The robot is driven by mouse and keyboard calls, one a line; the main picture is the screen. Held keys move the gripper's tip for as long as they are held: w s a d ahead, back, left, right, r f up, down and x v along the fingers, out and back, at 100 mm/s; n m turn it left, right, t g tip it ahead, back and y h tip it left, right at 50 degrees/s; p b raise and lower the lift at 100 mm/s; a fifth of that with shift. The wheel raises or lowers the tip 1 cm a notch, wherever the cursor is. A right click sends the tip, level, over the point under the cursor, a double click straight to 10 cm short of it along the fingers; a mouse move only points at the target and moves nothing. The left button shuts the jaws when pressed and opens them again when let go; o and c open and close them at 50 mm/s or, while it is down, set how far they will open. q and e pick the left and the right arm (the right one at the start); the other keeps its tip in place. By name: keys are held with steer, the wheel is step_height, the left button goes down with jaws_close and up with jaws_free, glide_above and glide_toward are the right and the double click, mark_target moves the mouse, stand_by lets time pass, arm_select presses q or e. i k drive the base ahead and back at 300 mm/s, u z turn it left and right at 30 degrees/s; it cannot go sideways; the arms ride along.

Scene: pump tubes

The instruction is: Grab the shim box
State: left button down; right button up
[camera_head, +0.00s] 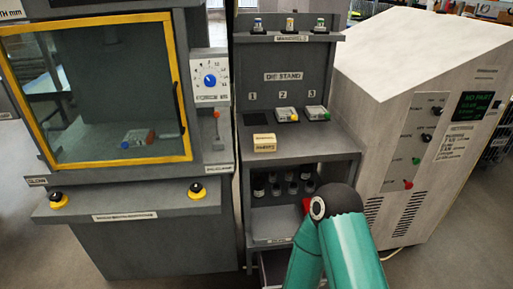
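A small cream-yellow box (264,143) with dark lettering too small to read sits on the left front of the die stand's (332,146) grey shelf. It looks like the shim box. One of my teal arms rises from the bottom edge, right of centre, with a dark rounded joint at its top. It is in front of the lower part of the stand, below and to the right of the box. No gripper fingers show in this view, so neither gripper can be seen. Nothing is touching the box.
Several dark bottles stand on the lower shelf. A yellow-framed cabinet (180,88) stands left, a pale sloped machine (405,75) right.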

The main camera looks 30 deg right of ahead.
mark_target(262, 142)
steer(key=z, duration=0.15)
steer(key=i, duration=0.9)
steer(key=u, duration=0.05)
